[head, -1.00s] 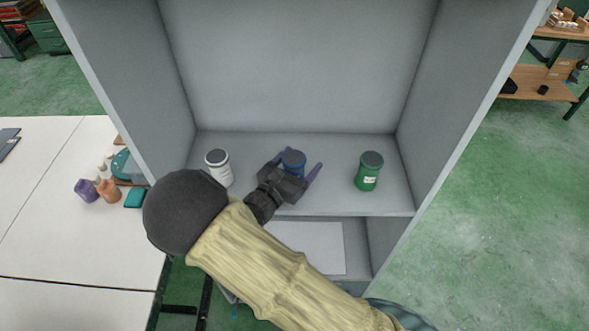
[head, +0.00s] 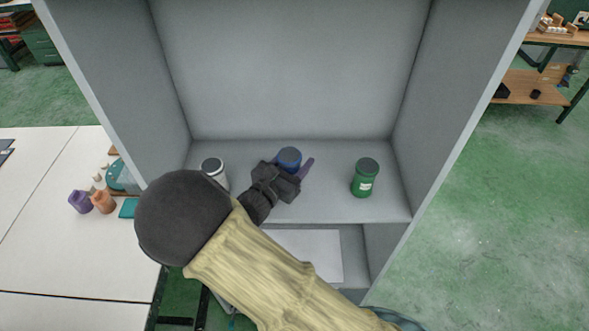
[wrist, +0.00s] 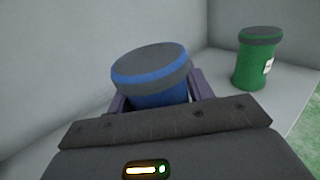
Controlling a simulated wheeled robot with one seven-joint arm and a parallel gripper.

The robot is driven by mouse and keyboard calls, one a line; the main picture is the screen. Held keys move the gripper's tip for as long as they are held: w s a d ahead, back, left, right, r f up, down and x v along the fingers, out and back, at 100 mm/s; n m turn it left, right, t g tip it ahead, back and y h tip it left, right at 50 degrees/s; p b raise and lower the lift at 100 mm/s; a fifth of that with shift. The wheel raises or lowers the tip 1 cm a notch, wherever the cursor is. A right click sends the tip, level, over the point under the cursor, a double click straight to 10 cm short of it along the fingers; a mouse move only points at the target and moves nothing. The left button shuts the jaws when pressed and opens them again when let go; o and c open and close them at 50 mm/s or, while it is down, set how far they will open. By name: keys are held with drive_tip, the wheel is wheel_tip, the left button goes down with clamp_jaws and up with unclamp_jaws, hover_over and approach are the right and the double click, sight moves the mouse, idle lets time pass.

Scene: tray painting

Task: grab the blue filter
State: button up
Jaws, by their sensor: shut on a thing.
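The blue filter (head: 289,158) is a blue canister with a dark grey top, on the cabinet shelf (head: 325,205) between a white and a green canister. It also shows in the wrist view (wrist: 152,80), leaning a little in the picture, its lower part hidden by my gripper body. My gripper (head: 290,170) is shut on it, with a purple finger on each side (wrist: 160,95). Whether the filter's base touches the shelf is hidden.
The white canister (head: 214,170) stands left of my gripper, partly behind my arm. The green canister (head: 364,178) stands to the right, with clear shelf between. Grey cabinet walls enclose the sides and back. A white table (head: 50,220) with bottles is at left.

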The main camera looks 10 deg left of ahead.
sight(295, 149)
wheel_tip(295, 149, up, 6)
drive_tip(key=shift+r, duration=0.2)
idle(0.6)
